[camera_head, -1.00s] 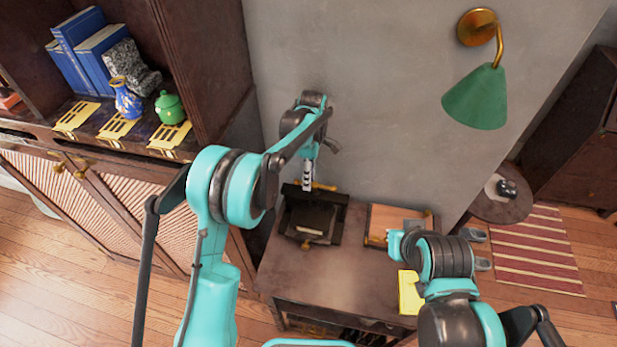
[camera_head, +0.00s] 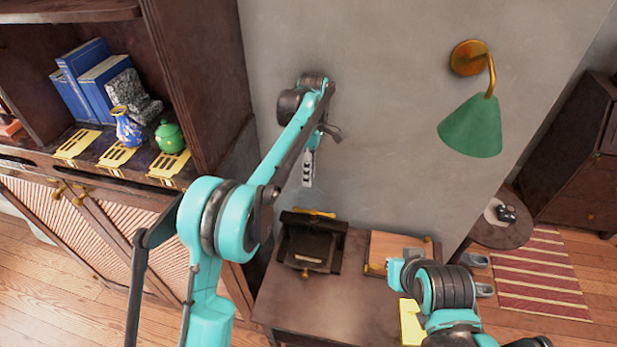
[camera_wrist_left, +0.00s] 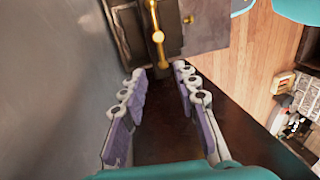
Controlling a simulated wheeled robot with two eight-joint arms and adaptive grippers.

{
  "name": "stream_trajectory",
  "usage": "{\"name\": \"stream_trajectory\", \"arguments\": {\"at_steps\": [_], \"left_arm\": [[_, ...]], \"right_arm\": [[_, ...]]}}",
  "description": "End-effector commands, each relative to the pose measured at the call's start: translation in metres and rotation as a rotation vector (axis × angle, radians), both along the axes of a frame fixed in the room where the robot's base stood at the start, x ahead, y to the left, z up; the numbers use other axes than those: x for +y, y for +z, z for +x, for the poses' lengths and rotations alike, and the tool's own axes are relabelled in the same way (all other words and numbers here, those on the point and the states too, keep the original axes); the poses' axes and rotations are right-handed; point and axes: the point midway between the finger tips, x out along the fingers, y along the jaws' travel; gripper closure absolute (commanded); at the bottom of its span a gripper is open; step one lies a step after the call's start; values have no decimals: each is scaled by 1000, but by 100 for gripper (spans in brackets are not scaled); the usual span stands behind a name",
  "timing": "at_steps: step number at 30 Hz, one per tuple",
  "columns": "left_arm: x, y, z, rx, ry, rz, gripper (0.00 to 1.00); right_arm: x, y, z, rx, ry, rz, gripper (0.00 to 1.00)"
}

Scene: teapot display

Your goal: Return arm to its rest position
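My left arm is teal and black and reaches up against the grey wall in the head view. Its gripper (camera_head: 308,180) hangs pointing down above the dark box and is apart from it. In the left wrist view the two finger rows of this gripper (camera_wrist_left: 161,76) stand apart with nothing between them. The dark box with a gold handle (camera_head: 308,258) stands on the table below and also shows beyond the fingertips in the wrist view (camera_wrist_left: 206,25). My right arm (camera_head: 445,290) is at the lower right. I cannot make out its gripper.
The brown table (camera_head: 335,305) also holds an orange-topped box (camera_head: 392,247) and a yellow object (camera_head: 411,322). A green wall lamp (camera_head: 472,125) juts out at the right. A cabinet at the left holds blue books (camera_head: 85,80), a blue vase (camera_head: 128,127) and a green teapot (camera_head: 170,136).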

Motion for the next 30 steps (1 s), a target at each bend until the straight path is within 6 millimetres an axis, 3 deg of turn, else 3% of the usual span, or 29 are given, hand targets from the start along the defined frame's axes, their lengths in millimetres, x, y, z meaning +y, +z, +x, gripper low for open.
{"name": "stream_trajectory", "arguments": {"at_steps": [11,16,24,30], "left_arm": [[1,1,-1,-3,-5,-1,70],[14,14,-11,-46,-79,-27,70],[60,49,-65,-221,-387,-82,70],[93,56,-117,-358,-635,-69,70]], "right_arm": [[0,0,0,0,0,0,100],[0,-4,0,0,0,0,100],[0,-14,0,0,0,0,100],[0,-21,0,0,0,0,100]]}}
